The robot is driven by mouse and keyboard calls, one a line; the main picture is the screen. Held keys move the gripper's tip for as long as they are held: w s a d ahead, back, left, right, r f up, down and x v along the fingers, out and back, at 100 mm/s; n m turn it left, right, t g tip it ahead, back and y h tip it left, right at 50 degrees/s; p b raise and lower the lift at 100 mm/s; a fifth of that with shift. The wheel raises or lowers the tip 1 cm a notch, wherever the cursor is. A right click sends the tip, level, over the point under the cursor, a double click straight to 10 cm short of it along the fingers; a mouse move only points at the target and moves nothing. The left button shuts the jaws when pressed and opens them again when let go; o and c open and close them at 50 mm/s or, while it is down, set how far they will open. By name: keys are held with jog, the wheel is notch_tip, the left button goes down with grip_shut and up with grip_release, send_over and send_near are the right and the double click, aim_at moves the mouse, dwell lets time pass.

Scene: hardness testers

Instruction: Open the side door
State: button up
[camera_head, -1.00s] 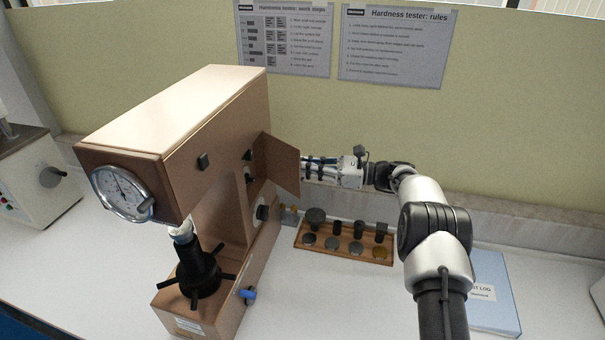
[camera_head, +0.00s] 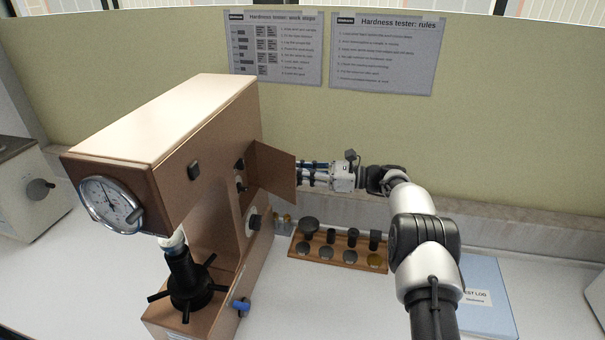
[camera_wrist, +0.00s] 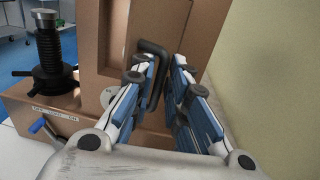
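The side door (camera_head: 275,172) is a brown panel on the right side of the brown hardness tester (camera_head: 185,125). In the head view it stands swung out from the body. My gripper (camera_wrist: 163,72) is at the door, and in the head view the panel hides its fingertips. In the wrist view a black bent handle (camera_wrist: 153,46) shows on a brown panel, at and between my fingertips. The fingers are apart, with a visible gap beside the handle. I cannot tell whether the left finger touches it.
A wooden rack (camera_head: 338,252) with several dark pieces and discs lies on the white bench below my arm. A blue log book (camera_head: 485,295) lies to the right. The wall (camera_head: 500,130) is close behind my gripper. Another device (camera_head: 30,190) stands at the far left.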

jog(key=shift+o, duration=1.4)
jog(key=shift+a+r, duration=0.25)
jog(key=shift+r, duration=0.2)
jog(key=shift+w+d, duration=0.1)
jog(key=shift+d, duration=0.05)
jog(key=s+d, duration=0.1)
jog(key=d, duration=1)
jog(key=shift+s+d+f, duration=0.35)
jog(key=shift+f, duration=0.1)
